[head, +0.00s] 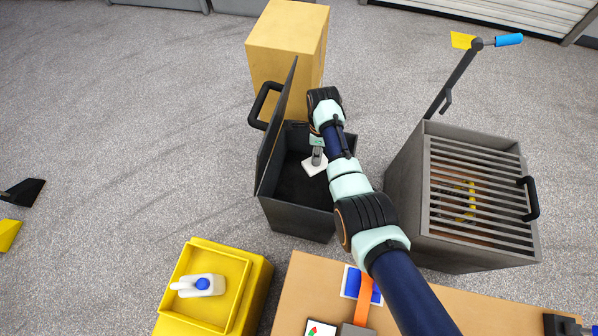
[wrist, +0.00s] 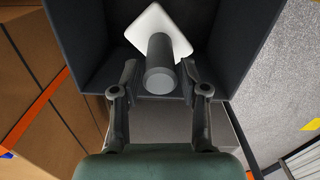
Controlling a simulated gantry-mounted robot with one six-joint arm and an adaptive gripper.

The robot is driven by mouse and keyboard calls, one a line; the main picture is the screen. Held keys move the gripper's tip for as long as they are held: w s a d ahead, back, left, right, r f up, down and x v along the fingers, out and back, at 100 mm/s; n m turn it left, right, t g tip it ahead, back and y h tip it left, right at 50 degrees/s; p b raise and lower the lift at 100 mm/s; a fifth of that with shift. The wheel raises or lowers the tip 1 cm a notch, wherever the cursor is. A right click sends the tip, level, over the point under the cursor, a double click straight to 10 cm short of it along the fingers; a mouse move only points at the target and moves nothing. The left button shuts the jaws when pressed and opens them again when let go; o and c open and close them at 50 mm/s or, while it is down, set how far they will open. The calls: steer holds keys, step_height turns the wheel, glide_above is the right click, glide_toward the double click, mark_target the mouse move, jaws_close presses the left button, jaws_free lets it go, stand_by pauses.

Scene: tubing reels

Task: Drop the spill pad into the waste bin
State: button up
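The spill pad is a white square (wrist: 158,24) with a grey cylindrical handle (wrist: 159,65) in the wrist view. In the head view the white pad (head: 313,166) is inside the waste bin. The waste bin (head: 296,221) is a dark grey box, its lid (head: 274,130) standing open on the left. My gripper (head: 318,143) reaches down into the bin's opening. In the wrist view my gripper's fingers (wrist: 160,70) stand on either side of the handle, with narrow gaps showing. Whether the pad rests on the bin floor is not clear.
A grey slatted crate (head: 407,190) stands right of the bin. A cardboard box (head: 280,70) is behind it. A yellow tray (head: 240,310) with a white bottle (head: 198,285) is at the front left. A brown work surface (head: 300,285) lies in front.

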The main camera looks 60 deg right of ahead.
steer(key=shift+o, duration=1)
step_height(320, 180, up, 12)
